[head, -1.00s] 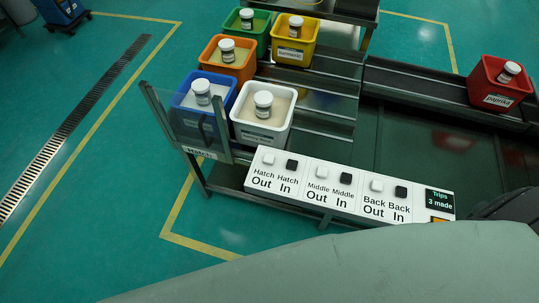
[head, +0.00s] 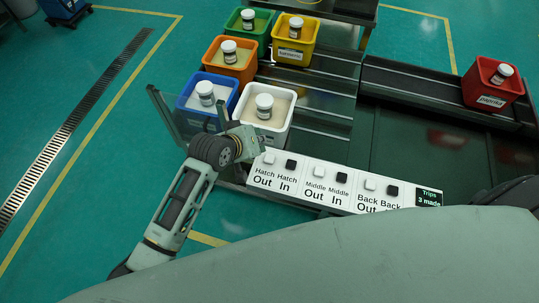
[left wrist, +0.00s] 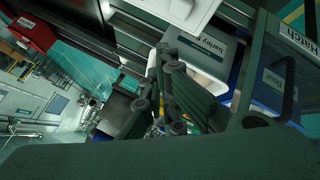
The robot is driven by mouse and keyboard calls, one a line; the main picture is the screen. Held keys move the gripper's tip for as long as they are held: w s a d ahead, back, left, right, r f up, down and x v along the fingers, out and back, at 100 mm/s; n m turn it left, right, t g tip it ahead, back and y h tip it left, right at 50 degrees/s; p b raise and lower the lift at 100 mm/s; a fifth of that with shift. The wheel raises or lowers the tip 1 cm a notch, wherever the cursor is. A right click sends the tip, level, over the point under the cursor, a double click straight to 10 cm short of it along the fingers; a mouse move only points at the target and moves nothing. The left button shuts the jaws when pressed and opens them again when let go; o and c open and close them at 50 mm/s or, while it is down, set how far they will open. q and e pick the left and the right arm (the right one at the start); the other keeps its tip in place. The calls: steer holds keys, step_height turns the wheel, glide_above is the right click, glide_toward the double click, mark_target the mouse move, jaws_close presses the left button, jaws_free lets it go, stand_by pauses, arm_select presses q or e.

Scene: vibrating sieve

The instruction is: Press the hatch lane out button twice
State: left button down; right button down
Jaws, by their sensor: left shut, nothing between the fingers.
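The white button panel (head: 330,190) lies along the front of the rig. Its white Hatch Out button (head: 269,158) is at the left end, with the black Hatch In button (head: 291,164) to its right. My left gripper (head: 254,141) is shut and empty, just up and left of the Hatch Out button; I cannot tell whether they touch. The hatch plate (head: 168,118) is partly hidden by my left arm. My right gripper is not in view.
A white bin (head: 279,137) and a blue bin (head: 187,101) with jars stand close behind my left gripper. Orange (head: 238,71), green and yellow bins are farther back. A red paprika bin (head: 490,98) sits on the right lane. A display (head: 428,197) reads "Trips 3 made".

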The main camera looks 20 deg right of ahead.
arm_select(q)
steer(key=shift+w+d+r, duration=0.4)
steer(key=shift+w+d, duration=0.1)
steer(key=shift+d, duration=0.1)
steer(key=shift+w+d+r, duration=0.35)
steer(key=shift+w+d, duration=0.1)
steer(key=shift+d, duration=0.15)
steer(key=b, duration=0.8)
glide_above(266, 154)
step_height(266, 154, down, 7)
steer(key=shift+a, duration=0.1)
steer(key=shift+f, duration=0.9)
